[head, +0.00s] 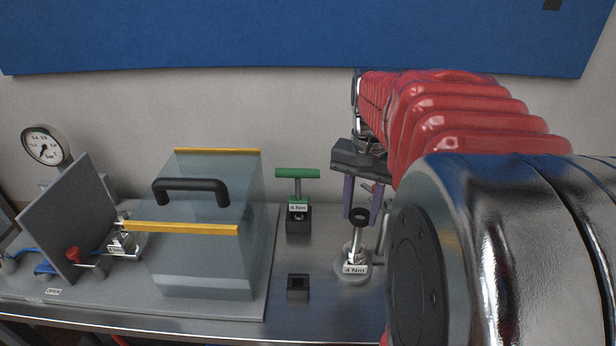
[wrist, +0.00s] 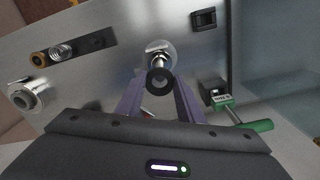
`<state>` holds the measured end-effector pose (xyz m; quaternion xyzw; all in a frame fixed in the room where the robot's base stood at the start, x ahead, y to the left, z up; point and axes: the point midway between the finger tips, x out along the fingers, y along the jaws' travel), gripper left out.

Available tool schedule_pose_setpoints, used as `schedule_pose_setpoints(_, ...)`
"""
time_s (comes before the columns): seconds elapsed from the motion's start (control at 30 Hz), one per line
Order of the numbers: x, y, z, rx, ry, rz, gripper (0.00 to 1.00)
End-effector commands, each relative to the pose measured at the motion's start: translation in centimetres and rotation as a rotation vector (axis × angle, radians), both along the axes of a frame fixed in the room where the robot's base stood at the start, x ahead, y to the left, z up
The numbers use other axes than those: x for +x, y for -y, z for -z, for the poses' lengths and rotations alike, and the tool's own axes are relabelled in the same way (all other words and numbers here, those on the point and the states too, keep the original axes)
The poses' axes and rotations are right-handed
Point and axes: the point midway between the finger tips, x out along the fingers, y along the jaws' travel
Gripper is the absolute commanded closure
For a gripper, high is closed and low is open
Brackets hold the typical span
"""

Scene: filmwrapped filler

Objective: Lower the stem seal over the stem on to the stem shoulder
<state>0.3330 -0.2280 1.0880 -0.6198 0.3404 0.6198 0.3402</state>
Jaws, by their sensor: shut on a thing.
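The stem seal (head: 359,214) is a small black ring between the tips of my gripper (head: 361,208), whose purple fingers are shut on it. It also shows in the wrist view (wrist: 160,83), with one finger on each side. The seal is at the upper end of the stem in the head view. In the wrist view the stem (wrist: 159,61) shows just beyond the ring. I cannot tell whether the ring is around the stem. The stem shoulder is not clear.
A green T-handle tool (head: 297,174) stands in a black holder behind left. A small black block (head: 298,288) sits in front. A clear box (head: 205,258) with a black handle fills the left. A dark strip (wrist: 92,44) with a spring shows in the wrist view.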

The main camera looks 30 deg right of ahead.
Motion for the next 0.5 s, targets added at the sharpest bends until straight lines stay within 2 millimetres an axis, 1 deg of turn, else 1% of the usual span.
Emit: schedule_pose_setpoints(0.5, 0.01, 0.02, 0.73, 0.0, 0.0, 0.0, 0.87)
